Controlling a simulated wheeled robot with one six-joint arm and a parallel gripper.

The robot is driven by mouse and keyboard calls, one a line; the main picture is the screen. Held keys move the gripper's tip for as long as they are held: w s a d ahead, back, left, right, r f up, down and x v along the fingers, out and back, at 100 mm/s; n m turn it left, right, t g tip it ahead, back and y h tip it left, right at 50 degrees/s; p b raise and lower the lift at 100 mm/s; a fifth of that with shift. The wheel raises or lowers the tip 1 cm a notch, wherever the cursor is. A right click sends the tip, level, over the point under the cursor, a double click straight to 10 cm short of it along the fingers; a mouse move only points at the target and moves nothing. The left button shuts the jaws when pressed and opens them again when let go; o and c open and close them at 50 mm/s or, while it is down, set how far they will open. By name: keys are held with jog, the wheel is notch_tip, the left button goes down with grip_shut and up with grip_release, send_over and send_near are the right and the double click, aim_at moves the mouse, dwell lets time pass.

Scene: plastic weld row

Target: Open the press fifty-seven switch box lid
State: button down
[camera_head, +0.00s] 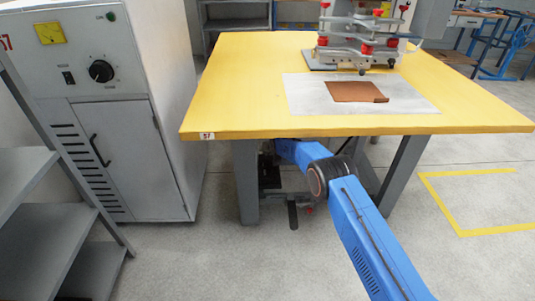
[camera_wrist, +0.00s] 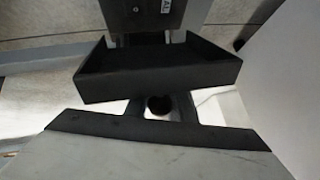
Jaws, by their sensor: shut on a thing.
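In the head view my blue arm reaches under the yellow table marked 57, and the tabletop hides my gripper. The switch box and its lid cannot be made out in the head view. In the wrist view my gripper (camera_wrist: 158,106) shows as two dark jaws, one above the other. They are shut on a small part with a dark round spot, seen in the narrow gap between them; it seems to belong to the lid. A grey panel (camera_wrist: 150,15) with partly hidden lettering is just beyond the upper jaw. I cannot tell how far the lid is open.
The yellow table (camera_head: 235,95) stands over my arm, with grey legs (camera_head: 246,180) on both sides. A press (camera_head: 362,35) and a brown sheet (camera_head: 352,91) are on top. A grey cabinet (camera_head: 115,150) and shelf rack (camera_head: 60,240) stand left. The floor right is clear.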

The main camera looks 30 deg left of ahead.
jog(key=shift+d+f, duration=0.25)
jog(key=shift+f, duration=0.2)
jog(key=c, duration=1.5)
grip_release()
jog(key=shift+w, duration=0.1)
jog(key=shift+a+r, duration=0.1)
jog(key=shift+r, duration=0.1)
